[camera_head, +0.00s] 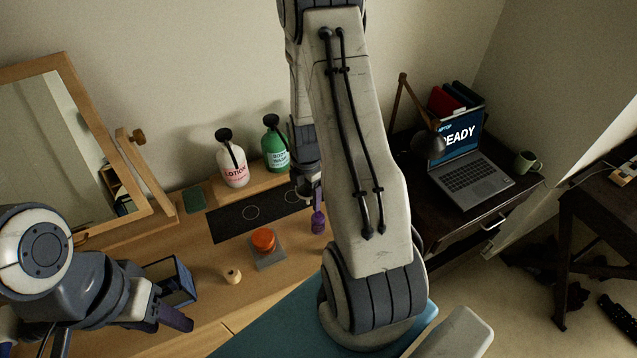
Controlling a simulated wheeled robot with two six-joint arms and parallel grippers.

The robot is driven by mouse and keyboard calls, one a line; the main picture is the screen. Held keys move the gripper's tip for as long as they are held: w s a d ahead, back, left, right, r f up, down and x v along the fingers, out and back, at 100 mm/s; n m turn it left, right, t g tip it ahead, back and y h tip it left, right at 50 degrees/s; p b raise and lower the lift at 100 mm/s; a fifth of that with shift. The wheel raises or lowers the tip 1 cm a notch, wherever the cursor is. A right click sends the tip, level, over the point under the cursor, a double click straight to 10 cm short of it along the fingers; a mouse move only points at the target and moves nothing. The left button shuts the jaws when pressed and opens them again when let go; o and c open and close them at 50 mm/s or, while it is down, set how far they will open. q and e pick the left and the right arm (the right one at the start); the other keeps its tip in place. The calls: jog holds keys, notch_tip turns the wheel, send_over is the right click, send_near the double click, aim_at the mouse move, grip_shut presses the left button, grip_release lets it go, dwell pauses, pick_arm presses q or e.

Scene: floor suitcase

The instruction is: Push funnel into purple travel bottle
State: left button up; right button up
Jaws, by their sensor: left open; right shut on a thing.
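The purple travel bottle (318,222) stands upright at the right end of the dark mat, partly beside my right arm's outline. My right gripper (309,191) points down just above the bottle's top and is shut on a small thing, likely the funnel. The funnel itself is too small and hidden by the fingers to make out, and I cannot tell whether it touches the bottle's mouth. My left gripper (160,319) is open and empty at the lower left, over the front of the wooden table, well away from the bottle.
The dark mat (228,226) has ring marks. An orange jar (263,239) sits on a grey square, with a small beige piece (232,275) nearby. White lotion (231,164) and green (275,150) pump bottles stand behind. A dark open box (178,283) is near my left gripper.

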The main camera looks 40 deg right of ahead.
jog(key=d+n, duration=0.1)
jog(key=n, duration=0.1)
jog(key=s+d+r+n, duration=0.1)
jog(key=shift+d+n+p, duration=0.3)
jog(key=shift+d+p, duration=0.05)
jog(key=shift+f+b, duration=2.15)
jog(key=shift+f, duration=0.6)
jog(key=shift+f+b, duration=1.5)
jog(key=shift+f, duration=0.45)
dwell(0.4)
jog(key=o, duration=1.3)
notch_tip(320, 180, up, 10)
jog(key=shift+r+b, duration=0.25)
jog(key=shift+b, duration=0.75)
